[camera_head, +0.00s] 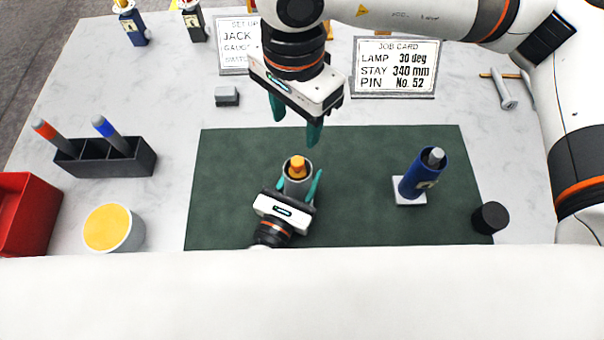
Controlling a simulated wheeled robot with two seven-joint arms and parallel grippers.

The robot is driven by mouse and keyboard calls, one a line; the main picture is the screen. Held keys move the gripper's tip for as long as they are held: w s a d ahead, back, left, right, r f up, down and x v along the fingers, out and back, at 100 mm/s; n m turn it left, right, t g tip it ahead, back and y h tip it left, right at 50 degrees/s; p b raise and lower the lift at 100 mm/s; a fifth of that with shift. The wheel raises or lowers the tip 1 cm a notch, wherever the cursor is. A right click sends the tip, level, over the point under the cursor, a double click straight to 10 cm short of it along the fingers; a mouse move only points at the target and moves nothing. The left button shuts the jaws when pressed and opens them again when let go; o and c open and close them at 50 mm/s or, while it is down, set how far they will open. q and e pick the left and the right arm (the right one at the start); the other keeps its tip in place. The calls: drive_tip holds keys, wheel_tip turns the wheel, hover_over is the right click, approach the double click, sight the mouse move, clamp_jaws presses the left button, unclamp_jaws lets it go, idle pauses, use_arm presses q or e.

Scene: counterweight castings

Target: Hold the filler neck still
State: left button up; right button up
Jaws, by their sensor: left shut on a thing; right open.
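A grey upright cylinder (298,187) with an orange piece (297,167) in its open top stands on the green mat (350,220). It looks like the filler neck. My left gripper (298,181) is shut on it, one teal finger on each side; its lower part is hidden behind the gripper. My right gripper (296,126) is open and empty, above and behind the grey cylinder, pointing down, apart from it.
A blue cylinder (419,178) with a grey top leans on a white base (410,198) at right, near a black knob (490,217). A dark rack (105,162), a yellow-topped tub (112,228) and a red bin (28,215) are left. Cards (395,66) stand behind.

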drive_tip(key=shift+r, duration=0.1)
use_arm(q)
drive_tip(key=o, duration=1.4)
drive_tip(key=shift+c, duration=0.2)
use_arm(e)
wheel_tip(320, 180, up, 6)
drive_tip(key=shift+f, duration=0.1)
use_arm(q)
drive_tip(key=v, duration=1.2)
drive_tip(key=shift+a, duration=0.1)
